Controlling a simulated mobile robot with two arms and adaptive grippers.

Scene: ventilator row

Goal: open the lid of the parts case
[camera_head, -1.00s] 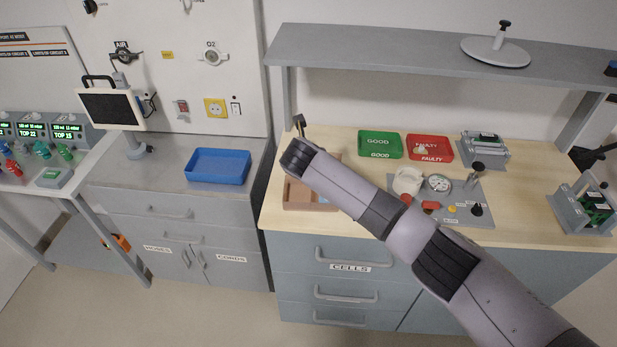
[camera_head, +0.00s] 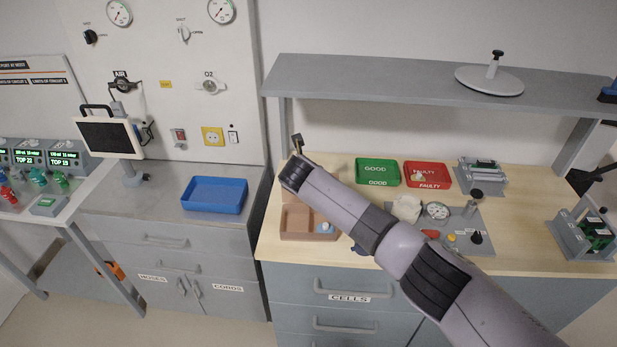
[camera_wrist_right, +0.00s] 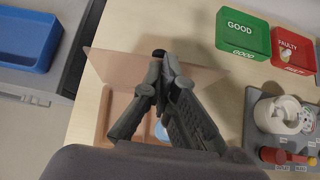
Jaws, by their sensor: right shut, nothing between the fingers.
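The brown parts case (camera_head: 296,237) sits on the wooden bench top, partly hidden by my right arm. Its thin brown lid (camera_wrist_right: 112,66) stands raised along the far side of the case in the right wrist view. The case's open inside (camera_wrist_right: 118,103) shows below it, with a light blue round item (camera_wrist_right: 161,131) in it. My right gripper (camera_wrist_right: 160,56) is shut and empty, its fingertips over the lid's upper edge; I cannot tell whether they touch. In the head view the right gripper (camera_head: 297,146) is above the back of the case. My left gripper is not in view.
A green GOOD tray (camera_head: 378,172) and a red FAULTY tray (camera_head: 428,174) stand right of the case. A grey test board (camera_head: 462,238) lies in front of them. A shelf (camera_head: 420,80) overhangs the bench's back. A blue tray (camera_head: 215,194) sits on the left counter.

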